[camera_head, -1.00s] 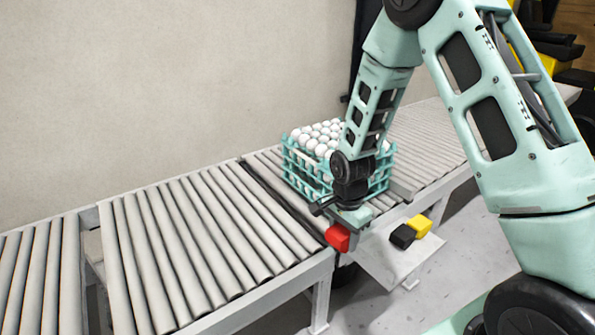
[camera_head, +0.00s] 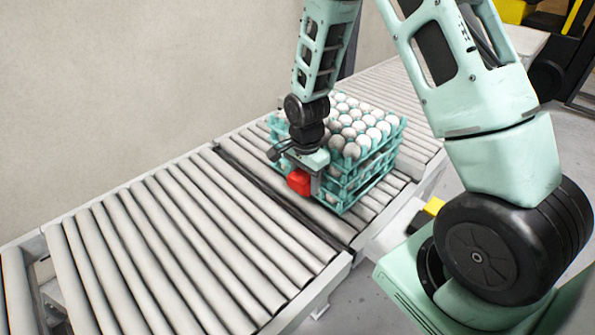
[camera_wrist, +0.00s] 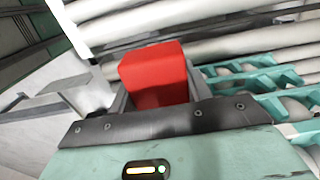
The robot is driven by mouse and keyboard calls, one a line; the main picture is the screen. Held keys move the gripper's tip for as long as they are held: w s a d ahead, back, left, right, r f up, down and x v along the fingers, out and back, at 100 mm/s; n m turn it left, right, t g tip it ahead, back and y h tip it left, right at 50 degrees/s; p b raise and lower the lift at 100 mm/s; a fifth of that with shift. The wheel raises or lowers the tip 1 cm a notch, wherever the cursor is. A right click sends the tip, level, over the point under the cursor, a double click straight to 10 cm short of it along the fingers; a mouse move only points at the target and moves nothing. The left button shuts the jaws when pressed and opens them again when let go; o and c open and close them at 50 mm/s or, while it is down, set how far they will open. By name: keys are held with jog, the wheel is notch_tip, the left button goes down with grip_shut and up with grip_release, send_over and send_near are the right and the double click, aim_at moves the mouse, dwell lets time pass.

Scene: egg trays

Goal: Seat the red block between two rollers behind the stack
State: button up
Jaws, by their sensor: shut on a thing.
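The red block (camera_head: 299,182) is held in my gripper (camera_head: 305,176), which is shut on it. In the wrist view the red block (camera_wrist: 156,76) sits between the fingers, with rollers beyond it. In the head view it hangs over the rollers at the left side of the egg stack (camera_head: 352,192). The stack is teal trays with white eggs on top. The trays also show at the right of the wrist view (camera_wrist: 250,72). My wrist hides part of the stack's left side. I cannot tell how high the block is above the rollers.
The roller conveyor (camera_head: 165,235) runs left of the stack and is bare. A dark gap (camera_head: 280,195) crosses between two conveyor sections, left of the block. A wall stands behind the conveyor.

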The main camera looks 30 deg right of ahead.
jog(key=shift+f+b, duration=3.95)
jog(key=shift+f, duration=1.3)
jog(key=shift+f+b, duration=0.5)
jog(key=shift+f, duration=0.25)
jog(key=o, duration=1.3)
jog(key=shift+o, duration=0.2)
jog(key=shift+r, duration=0.15)
notch_tip(320, 180, up, 17)
jog(key=shift+r, duration=0.1)
jog(key=s+a+r+n, duration=0.3)
jog(key=s+a+n, duration=0.6)
jog(key=a, duration=0.4)
jog(key=s+a+n, duration=0.3)
jog(key=s+n, duration=0.4)
jog(key=s+a+r+n, duration=0.1)
jog(key=s+a+n, duration=0.2)
jog(key=s+n, duration=0.4)
jog(key=shift+a+r+n+y, duration=0.2)
jog(key=shift+a+n+y, duration=0.1)
jog(key=shift+a, duration=0.05)
